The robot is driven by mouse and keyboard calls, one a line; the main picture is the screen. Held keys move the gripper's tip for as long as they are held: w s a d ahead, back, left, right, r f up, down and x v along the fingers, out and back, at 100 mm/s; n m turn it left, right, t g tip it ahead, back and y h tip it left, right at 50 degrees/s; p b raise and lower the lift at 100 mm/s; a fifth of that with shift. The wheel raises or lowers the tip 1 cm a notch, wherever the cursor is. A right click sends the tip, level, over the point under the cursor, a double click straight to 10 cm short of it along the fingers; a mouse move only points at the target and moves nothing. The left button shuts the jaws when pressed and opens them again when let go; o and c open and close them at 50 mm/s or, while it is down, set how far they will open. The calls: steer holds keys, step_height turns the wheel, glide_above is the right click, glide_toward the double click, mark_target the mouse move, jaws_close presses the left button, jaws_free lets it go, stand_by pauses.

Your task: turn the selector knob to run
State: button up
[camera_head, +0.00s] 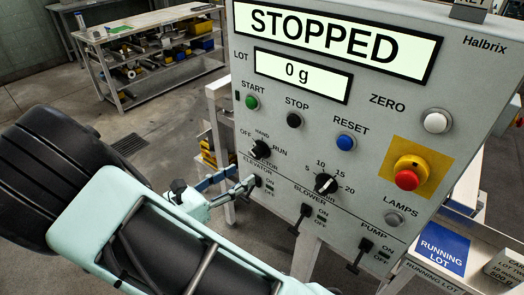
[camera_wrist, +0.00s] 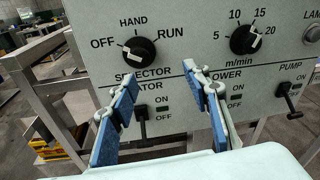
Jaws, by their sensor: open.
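The selector knob (camera_head: 260,149) is a round black knob on the grey control panel (camera_head: 285,112). It also shows in the wrist view (camera_wrist: 139,52), below the labels OFF, HAND and RUN. A pale mark sits on its left side, toward OFF; its exact angle is hard to tell. My gripper (camera_head: 234,181) is open and empty, just below the knob in the head view. In the wrist view my gripper's blue-padded fingers (camera_wrist: 162,76) point at the panel below the knob, apart from it. The display (camera_head: 337,38) reads STOPPED.
The elevator switch lever (camera_wrist: 142,122) shows between my fingers. The speed knob (camera_head: 327,184) is right of the selector. Blower (camera_head: 301,217) and pump (camera_head: 360,254) levers stick out below. A red emergency button (camera_head: 407,179) is at the right. A workbench (camera_head: 150,45) stands behind.

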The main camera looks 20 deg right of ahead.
mark_target(254, 154)
steer(key=w+d, duration=0.2)
steer(key=w+d+n+t, duration=0.1)
steer(key=w+d, duration=0.1)
steer(key=w, duration=0.1)
steer(key=w+d+n+t+p, duration=0.1)
steer(key=w+d, duration=0.1)
steer(key=shift+w+d+f, duration=0.2)
steer(key=shift+w+d, duration=0.05)
steer(key=shift+w, duration=0.05)
steer(key=shift+c, duration=0.4)
steer(key=c, duration=1.1)
